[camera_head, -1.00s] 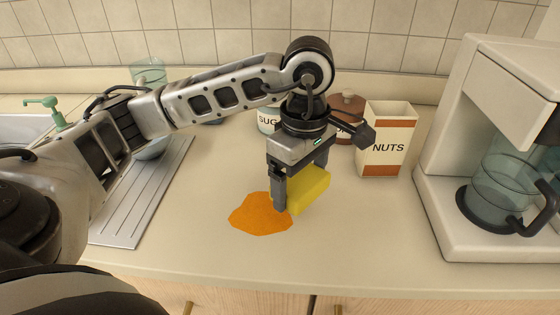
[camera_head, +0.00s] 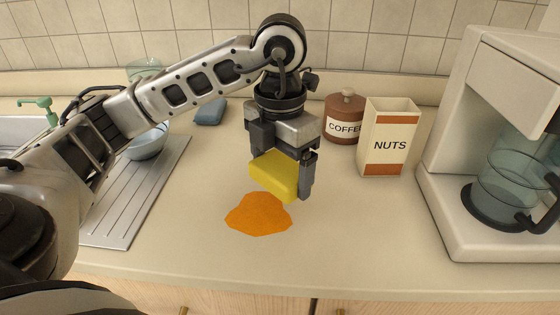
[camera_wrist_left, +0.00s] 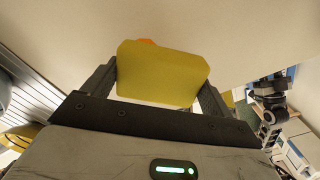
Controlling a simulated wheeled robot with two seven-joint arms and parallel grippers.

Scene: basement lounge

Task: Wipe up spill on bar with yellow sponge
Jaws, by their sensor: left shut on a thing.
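An orange spill (camera_head: 259,215) lies on the light counter (camera_head: 350,235), in the middle of the head view. My left gripper (camera_head: 283,178) is shut on the yellow sponge (camera_head: 273,175), just behind the spill's far edge. The sponge appears to be at or slightly above the counter; I cannot tell whether it touches. In the left wrist view the sponge (camera_wrist_left: 163,73) sits between the two fingers of my left gripper (camera_wrist_left: 160,85), and a bit of the orange spill (camera_wrist_left: 147,42) shows past its edge.
The coffee jar (camera_head: 343,118) and nuts box (camera_head: 389,138) stand behind and right. A white coffee maker with a glass pot (camera_head: 510,190) is at the right. A blue sponge (camera_head: 210,111) lies behind. Counter right of the spill is clear.

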